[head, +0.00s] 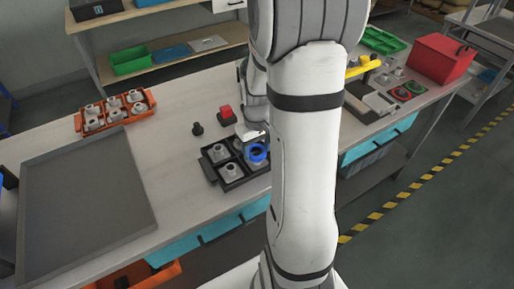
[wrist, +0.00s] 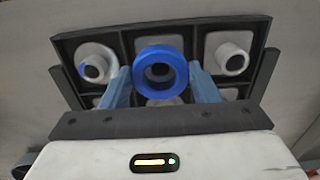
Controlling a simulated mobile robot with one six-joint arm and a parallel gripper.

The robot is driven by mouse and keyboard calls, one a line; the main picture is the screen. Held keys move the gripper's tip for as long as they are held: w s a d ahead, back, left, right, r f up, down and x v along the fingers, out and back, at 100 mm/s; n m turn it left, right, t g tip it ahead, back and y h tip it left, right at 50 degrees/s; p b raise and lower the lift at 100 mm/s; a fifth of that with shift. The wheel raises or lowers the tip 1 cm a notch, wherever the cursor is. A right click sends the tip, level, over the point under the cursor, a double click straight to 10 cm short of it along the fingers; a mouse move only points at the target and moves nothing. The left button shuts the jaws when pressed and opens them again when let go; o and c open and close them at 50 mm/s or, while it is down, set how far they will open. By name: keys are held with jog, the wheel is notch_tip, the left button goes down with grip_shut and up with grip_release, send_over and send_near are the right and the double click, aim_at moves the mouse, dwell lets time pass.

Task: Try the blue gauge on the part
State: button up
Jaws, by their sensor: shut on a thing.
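The blue gauge (head: 257,152) is a thick ring, and it also shows in the wrist view (wrist: 160,61). My gripper (wrist: 161,88) is shut on it, one finger on each side. In the head view my gripper (head: 251,132) is mostly hidden behind my arm. The gauge is over the middle of the far row of a black divided tray (wrist: 262,80); the tray also shows in the head view (head: 208,177). I cannot tell whether the ring is around a part or above one. Grey flanged parts stand in the compartments to the left (wrist: 96,66) and right (wrist: 231,60).
A red button box (head: 227,113) and a dark knob (head: 197,129) stand behind the tray. A red bin (head: 442,58) stands at the right.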

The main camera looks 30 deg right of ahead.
jog(key=shift+r, duration=0.1)
jog(key=shift+r+p, duration=1.1)
jog(key=shift+r, duration=0.35)
notch_tip(320, 180, up, 4)
jog(key=p, duration=0.2)
jog(key=shift+p, duration=0.35)
